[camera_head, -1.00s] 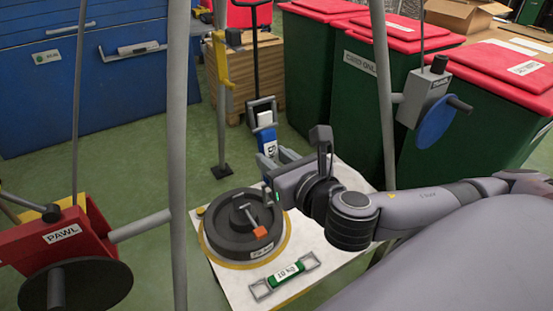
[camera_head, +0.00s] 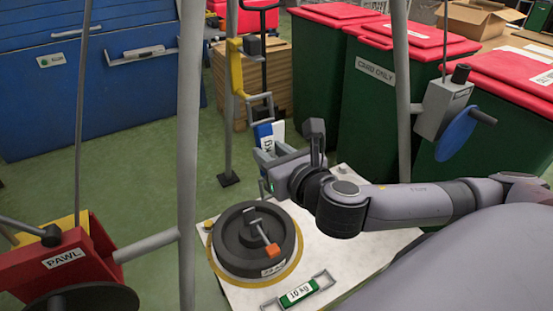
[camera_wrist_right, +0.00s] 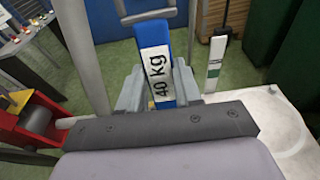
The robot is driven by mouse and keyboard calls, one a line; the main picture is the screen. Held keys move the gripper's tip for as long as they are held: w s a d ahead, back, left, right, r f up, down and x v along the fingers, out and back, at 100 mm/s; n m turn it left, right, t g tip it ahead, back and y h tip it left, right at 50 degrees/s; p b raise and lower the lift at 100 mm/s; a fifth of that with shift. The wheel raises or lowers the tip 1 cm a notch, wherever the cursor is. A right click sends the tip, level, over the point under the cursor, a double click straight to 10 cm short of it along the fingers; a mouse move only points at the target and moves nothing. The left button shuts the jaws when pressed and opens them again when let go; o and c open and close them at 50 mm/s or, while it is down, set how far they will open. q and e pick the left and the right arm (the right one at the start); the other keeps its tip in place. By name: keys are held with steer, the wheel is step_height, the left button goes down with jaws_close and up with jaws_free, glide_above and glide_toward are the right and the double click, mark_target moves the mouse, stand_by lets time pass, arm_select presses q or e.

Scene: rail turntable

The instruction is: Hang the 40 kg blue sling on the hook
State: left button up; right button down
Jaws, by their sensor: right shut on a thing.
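My right gripper (camera_head: 278,170) is shut on the blue sling (camera_head: 265,137) and holds it upright above the back edge of the white platform. The sling's steel end ring points up. In the right wrist view the sling's white label (camera_wrist_right: 160,75) reads "40 kg", between the gripper fingers. A yellow curved part (camera_head: 237,68), possibly the hook, stands up and left of the sling's top ring. The ring appears close beside its lower end; I cannot tell whether they touch. My left gripper is not in view.
A black round weight (camera_head: 238,258) with an orange-tipped handle sits on the white platform (camera_head: 340,250). A green 10 kg sling (camera_head: 298,293) lies in front. Grey frame legs (camera_head: 188,150) and a red pawl unit (camera_head: 62,262) stand left. Green bins (camera_head: 375,110) stand behind right.

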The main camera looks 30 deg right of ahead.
steer(key=shift+r+b+x, duration=0.1)
steer(key=shift+b+x, duration=0.25)
steer(key=shift+x, duration=0.7)
steer(key=shift+r+b+x, duration=0.15)
steer(key=shift+b+x, duration=0.2)
steer(key=shift+x, duration=0.7)
steer(key=x, duration=0.3)
steer(key=shift+w+f, duration=0.2)
steer(key=shift+w, duration=0.2)
steer(key=shift+f, duration=0.1)
steer(key=c, duration=0.7)
jaws_free()
steer(key=shift+s, duration=0.1)
